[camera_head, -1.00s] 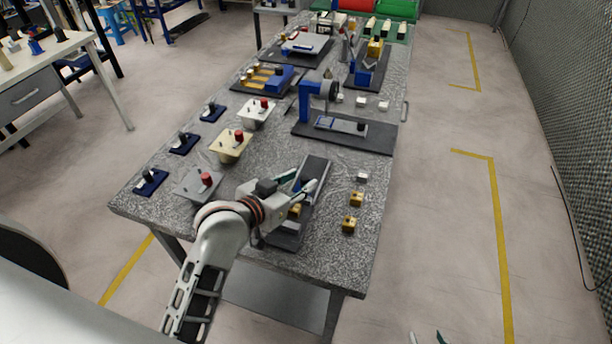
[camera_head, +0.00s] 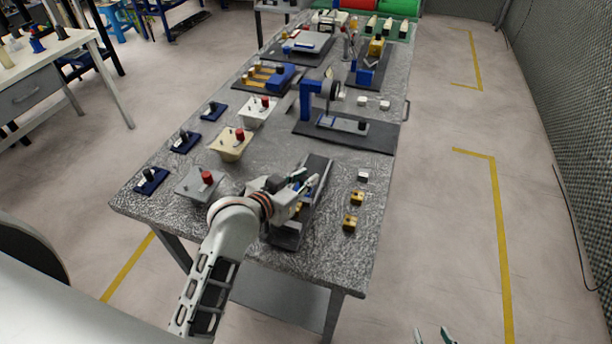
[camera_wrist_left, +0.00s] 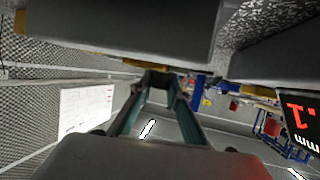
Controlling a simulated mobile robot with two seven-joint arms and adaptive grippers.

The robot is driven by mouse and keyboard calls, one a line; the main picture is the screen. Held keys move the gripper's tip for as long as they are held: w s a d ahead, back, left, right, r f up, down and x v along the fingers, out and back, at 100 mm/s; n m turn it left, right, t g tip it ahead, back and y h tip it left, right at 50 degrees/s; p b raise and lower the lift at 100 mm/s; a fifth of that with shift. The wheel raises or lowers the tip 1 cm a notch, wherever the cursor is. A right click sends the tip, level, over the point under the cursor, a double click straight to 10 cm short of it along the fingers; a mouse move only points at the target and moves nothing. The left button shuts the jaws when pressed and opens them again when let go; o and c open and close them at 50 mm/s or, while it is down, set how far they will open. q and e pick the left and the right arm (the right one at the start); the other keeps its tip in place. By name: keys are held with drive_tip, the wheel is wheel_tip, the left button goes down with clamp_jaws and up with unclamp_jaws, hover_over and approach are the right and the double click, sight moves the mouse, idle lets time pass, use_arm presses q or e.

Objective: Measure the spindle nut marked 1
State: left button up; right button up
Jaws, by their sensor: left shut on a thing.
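My left gripper (camera_head: 302,181) is over a long dark bench fixture (camera_head: 318,166) near the front of the table. It is shut on a dark part at its fingertips, which also show in the left wrist view (camera_wrist_left: 157,78); I cannot tell which part. A brass piece (camera_head: 299,208) shows in the fixture, partly hidden by the gripper. Two brass nuts (camera_head: 357,197) (camera_head: 350,222) stand on the table to the right; no mark is readable. A black display (camera_wrist_left: 300,115) with red characters and "mm" is cut off in the wrist view. My right gripper (camera_head: 434,337) is open and empty at the bottom edge.
A blue-framed gauge (camera_head: 312,100) on a dark mat stands behind. A small pale block (camera_head: 363,176) sits to the right. The table's front right is clear.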

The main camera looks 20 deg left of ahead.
use_arm(q)
drive_tip(key=s, duration=0.3)
use_arm(e)
drive_tip(key=shift+a, duration=0.25)
drive_tip(key=shift+s, duration=0.1)
use_arm(q)
drive_tip(key=o, duration=1)
drive_tip(key=shift+c, duration=0.2)
drive_tip(key=shift+s+a, duration=0.1)
drive_tip(key=shift+s, duration=0.05)
drive_tip(key=v, duration=1.1)
drive_tip(key=shift+s+r, duration=0.2)
drive_tip(key=shift+s, duration=0.15)
